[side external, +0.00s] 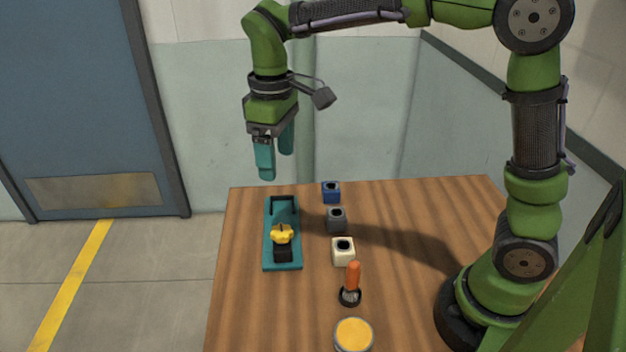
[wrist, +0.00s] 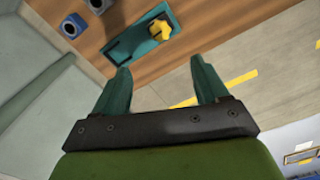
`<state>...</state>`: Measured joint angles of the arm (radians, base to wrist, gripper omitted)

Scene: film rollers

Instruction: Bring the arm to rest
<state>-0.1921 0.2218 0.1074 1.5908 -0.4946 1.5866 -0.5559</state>
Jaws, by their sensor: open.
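My gripper (side external: 275,160) hangs above the far left part of the table, fingers pointing down, open and empty. In the wrist view its two teal fingers (wrist: 160,88) are spread apart with nothing between them. Below and nearer the camera, a teal tray (side external: 268,222) lies on the table with a black upright frame at its far end. A yellow knob (side external: 282,234) on a black block sits at the tray's near end. The knob also shows in the wrist view (wrist: 160,30). My gripper touches nothing.
Right of the tray stand a blue block (side external: 331,192), a grey block (side external: 337,219) and a cream block (side external: 342,256), each with a dark round opening. An orange-handled tool (side external: 353,277) stands upright nearer, beside a yellow-topped round container (side external: 353,335). The wooden table (side external: 420,215) is clear at right.

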